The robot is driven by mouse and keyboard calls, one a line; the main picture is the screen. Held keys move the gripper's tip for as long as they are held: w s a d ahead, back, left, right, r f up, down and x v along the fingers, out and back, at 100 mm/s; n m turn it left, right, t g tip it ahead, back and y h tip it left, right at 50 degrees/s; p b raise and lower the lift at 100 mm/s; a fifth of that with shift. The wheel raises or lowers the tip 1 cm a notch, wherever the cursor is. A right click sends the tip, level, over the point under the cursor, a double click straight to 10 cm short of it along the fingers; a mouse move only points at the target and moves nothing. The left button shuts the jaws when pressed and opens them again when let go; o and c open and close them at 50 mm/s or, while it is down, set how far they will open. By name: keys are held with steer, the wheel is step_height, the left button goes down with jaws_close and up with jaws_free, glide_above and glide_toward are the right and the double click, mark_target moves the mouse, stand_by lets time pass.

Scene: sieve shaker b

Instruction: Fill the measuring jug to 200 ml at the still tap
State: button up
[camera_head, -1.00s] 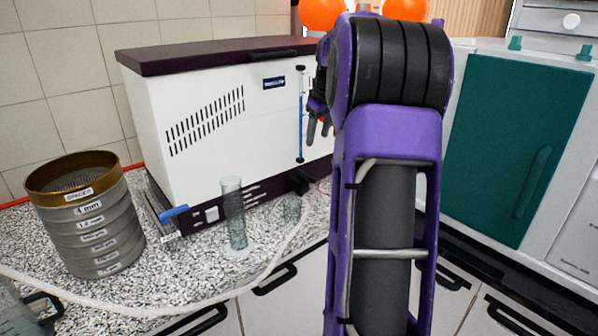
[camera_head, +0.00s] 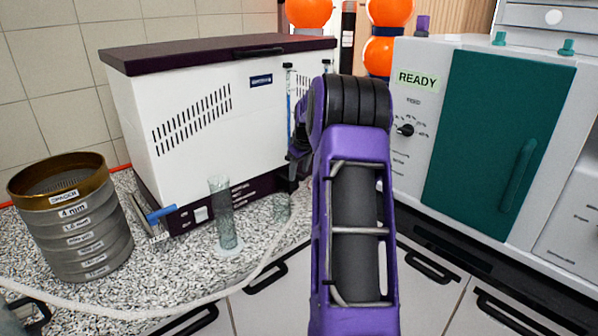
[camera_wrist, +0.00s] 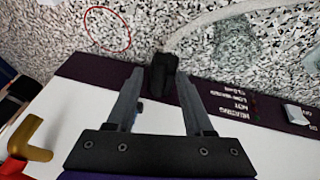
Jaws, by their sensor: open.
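The still appears to be the white box (camera_head: 255,130) with a dark lid and a blue sight tube. Its black tap (camera_wrist: 163,72) shows low on the front in the wrist view. My gripper (camera_wrist: 159,88) is open and empty, pointing down close to the still's front, with the tap in line between its fingertips; I cannot tell if they touch. A vessel with a dark handle (camera_head: 14,318), possibly the jug, is cut off at lower left.
A tall glass cylinder (camera_head: 225,220) stands before the still. A sieve stack (camera_head: 85,240) is at left. A pale hose (camera_head: 150,309) runs along the worktop edge. A teal-doored cabinet (camera_head: 490,150) reading READY is at right. A red ring (camera_wrist: 107,28) marks the worktop.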

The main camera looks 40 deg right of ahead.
steer(key=shift+w+f, duration=0.1)
steer(key=shift+f, duration=0.15)
jaws_close()
steer(key=m, duration=0.1)
steer(key=a+m+h, duration=0.1)
steer(key=shift+w+m, duration=0.1)
steer(key=shift+m, duration=0.3)
steer(key=shift+g, duration=0.3)
